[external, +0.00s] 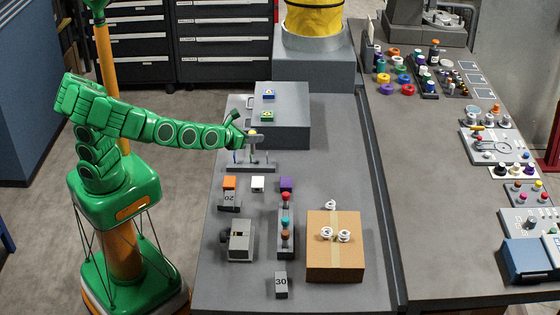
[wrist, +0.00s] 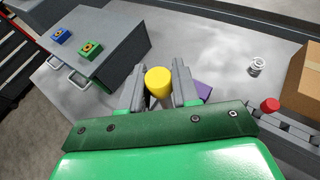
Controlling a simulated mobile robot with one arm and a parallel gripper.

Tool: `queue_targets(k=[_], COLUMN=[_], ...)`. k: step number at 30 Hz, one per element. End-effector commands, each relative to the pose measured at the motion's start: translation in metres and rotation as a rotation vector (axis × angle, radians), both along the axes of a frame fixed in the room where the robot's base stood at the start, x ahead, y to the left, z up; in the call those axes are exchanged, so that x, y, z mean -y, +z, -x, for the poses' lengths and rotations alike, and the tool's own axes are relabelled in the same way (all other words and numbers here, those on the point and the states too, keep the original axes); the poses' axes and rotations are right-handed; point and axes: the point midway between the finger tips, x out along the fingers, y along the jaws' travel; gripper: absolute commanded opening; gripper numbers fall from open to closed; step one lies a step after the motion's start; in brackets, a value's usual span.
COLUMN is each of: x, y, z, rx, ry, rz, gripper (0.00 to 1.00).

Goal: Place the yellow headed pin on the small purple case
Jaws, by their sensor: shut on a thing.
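The yellow headed pin (external: 253,131) is between my gripper's fingers, above or in a grey rack (external: 262,169) near the table's left side; I cannot tell whether its lower end touches the rack. In the wrist view, the round yellow head (wrist: 158,82) shows between the two fingers of my gripper (wrist: 158,88), which is shut on the pin. The small purple case (external: 286,184) sits on the table to the right of and nearer than the rack. It shows partly behind the right finger in the wrist view (wrist: 203,90).
White (external: 258,183) and orange (external: 230,182) cases stand left of the purple one. A rack of coloured-headed pins (external: 286,242) and a cardboard box (external: 346,265) are nearer. A grey block (external: 291,118) with blue and green pieces stands behind. Table right of the rack is clear.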

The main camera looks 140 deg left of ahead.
Motion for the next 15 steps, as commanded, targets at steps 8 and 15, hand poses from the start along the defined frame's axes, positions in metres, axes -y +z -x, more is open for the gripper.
queue_targets(k=[8,15], x=[-0.016,-0.037], y=[-0.012,-0.026], z=[-0.019,-0.041], rx=[0.0,0.002], ry=[-0.001,-0.001], rz=[0.002,0.004], gripper=[0.0,0.0])
